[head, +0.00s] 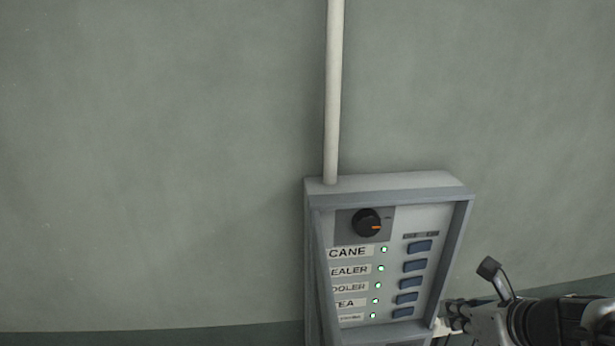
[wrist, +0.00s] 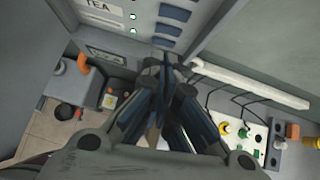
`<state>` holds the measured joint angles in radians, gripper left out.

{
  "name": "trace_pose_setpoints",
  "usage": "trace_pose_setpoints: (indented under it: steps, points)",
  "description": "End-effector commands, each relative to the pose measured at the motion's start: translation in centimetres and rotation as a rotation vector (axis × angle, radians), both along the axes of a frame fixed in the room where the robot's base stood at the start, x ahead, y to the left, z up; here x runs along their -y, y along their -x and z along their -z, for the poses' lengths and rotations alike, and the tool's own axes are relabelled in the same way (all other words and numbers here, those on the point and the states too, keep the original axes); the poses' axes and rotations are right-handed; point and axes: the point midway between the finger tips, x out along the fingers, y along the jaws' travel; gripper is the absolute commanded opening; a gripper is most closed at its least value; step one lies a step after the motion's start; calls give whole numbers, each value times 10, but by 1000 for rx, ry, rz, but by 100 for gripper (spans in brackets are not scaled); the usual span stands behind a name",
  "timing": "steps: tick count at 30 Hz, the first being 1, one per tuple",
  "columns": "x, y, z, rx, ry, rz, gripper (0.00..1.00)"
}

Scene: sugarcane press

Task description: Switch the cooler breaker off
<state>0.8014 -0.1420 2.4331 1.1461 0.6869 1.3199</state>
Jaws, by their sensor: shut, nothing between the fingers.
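The breaker panel (head: 390,185) is a grey wall box with a black knob and a column of blue switches. The row label reading "OOLER" (head: 348,287), its first letter hidden by the frame, has a lit green lamp (head: 379,286) and a blue cooler breaker (head: 411,282), third from the top. Its exact tilt is too small to tell. My gripper (head: 452,322) is beside the panel's lower right edge in the head view, its tips partly hidden. In the wrist view my gripper (wrist: 168,66) is shut and empty, just below the lower blue switches (wrist: 168,30).
The knob (head: 366,222) sits above the rows. The sealer lamp (head: 381,268) is also green. The panel's raised frame (head: 452,250) borders the switches. A white conduit (head: 334,90) rises from the box. The wrist view shows equipment with green and red buttons (wrist: 243,132) at right.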

Motion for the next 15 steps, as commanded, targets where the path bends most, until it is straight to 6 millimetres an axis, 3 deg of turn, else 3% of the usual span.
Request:
trace_pose_setpoints:
  steps: [8,15]
  points:
    - [-1,-5,6,-1,1,-6,0]
    - [-8,-33,38,-4,-1,-11,0]
